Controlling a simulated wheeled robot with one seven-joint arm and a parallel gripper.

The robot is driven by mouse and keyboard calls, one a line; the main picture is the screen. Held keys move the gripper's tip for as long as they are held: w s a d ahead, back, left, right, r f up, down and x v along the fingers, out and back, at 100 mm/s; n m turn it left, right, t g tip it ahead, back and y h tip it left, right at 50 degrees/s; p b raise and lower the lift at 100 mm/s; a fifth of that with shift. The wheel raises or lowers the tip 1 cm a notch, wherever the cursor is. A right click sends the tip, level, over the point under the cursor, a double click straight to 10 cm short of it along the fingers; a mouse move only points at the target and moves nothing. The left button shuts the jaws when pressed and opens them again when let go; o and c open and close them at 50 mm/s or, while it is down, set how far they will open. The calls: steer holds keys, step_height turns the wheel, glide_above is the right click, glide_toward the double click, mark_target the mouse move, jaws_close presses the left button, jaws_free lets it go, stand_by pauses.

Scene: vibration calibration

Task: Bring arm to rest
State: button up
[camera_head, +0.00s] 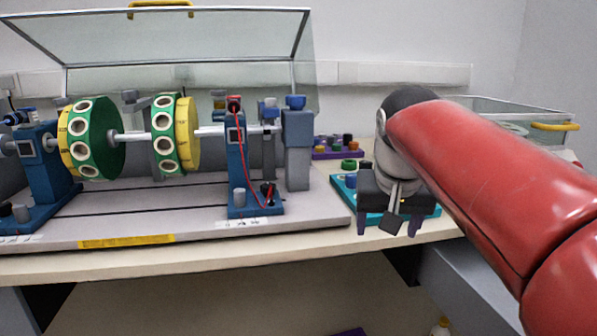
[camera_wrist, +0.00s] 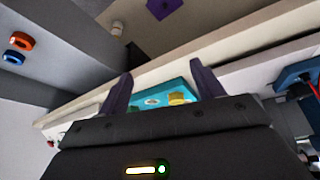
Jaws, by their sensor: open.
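My gripper (camera_head: 389,226) is at the end of my red arm, in front of the bench's front edge on the right side of the head view. Its two dark fingers point down and stand apart with nothing between them. In the wrist view the fingers (camera_wrist: 160,90) are spread. A teal tray (camera_head: 345,184) lies on the bench behind my gripper, partly hidden by it. The tray (camera_wrist: 176,88) also shows between the fingers in the wrist view, with a yellow piece (camera_wrist: 180,98) on it.
A rotor rig with green and yellow discs (camera_head: 103,138) stands on a grey base plate (camera_head: 130,222) at left, under a raised clear cover (camera_head: 190,40). A purple tray (camera_head: 325,154) of coloured pieces lies behind. A clear case with a yellow handle (camera_head: 555,126) is at right.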

steer(key=s+f+n+y, duration=0.1)
steer(key=s+f, duration=1.6)
steer(key=shift+s+d+n+t, duration=0.2)
steer(key=shift+d+n+t, duration=0.1)
steer(key=shift+d+t, duration=0.1)
